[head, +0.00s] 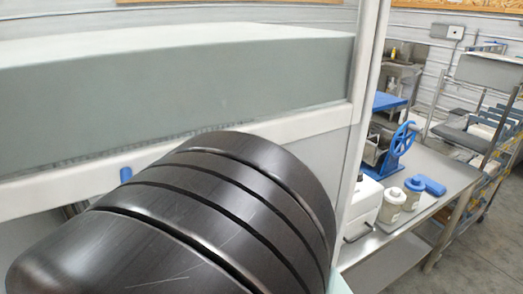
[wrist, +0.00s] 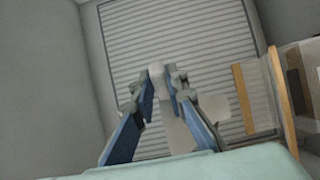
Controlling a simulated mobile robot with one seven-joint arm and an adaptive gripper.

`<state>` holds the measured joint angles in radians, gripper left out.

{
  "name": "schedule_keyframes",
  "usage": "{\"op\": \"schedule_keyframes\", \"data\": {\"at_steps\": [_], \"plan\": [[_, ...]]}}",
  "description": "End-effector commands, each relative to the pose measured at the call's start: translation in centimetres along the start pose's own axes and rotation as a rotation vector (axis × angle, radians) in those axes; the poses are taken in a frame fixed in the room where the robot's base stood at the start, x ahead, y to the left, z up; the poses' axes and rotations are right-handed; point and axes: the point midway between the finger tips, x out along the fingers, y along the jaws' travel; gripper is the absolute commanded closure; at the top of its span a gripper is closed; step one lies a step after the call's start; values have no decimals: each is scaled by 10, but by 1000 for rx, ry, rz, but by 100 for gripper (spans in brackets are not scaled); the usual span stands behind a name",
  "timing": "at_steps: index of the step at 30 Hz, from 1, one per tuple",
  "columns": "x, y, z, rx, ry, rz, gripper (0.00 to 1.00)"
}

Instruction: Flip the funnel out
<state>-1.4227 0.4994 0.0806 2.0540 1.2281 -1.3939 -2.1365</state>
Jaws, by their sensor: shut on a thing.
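My gripper (wrist: 162,80) shows in the wrist view with its two blue-and-grey fingers converging at the tips. They are shut on a small pale rounded piece (wrist: 156,69) at the fingertips. A larger pale, blurred shape (wrist: 180,136) lies behind and between the fingers; I cannot tell whether it is the funnel or part of it. In the head view a large dark ribbed part of my arm fills the lower middle and hides the gripper. No funnel can be clearly made out there.
A long grey box-like housing (head: 180,85) with a pale lower rail spans the left of the head view. A blue knob (head: 126,174) shows below it. A steel bench (head: 425,170) with white jars (head: 391,205) stands at right. A slatted panel (wrist: 180,40) backs the wrist view.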

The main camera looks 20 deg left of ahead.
Motion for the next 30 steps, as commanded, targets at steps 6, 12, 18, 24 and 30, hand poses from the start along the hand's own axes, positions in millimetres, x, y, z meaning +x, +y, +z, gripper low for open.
{"op": "schedule_keyframes", "data": {"at_steps": [6,12,18,24,30], "plan": [[-5,-1,-4,0,7,-4,100],[-6,-2,-4,0,9,-5,100],[-6,-3,-4,-1,11,-7,79],[-5,-2,-3,0,6,-4,70],[-6,-1,-2,0,5,-3,70]]}}
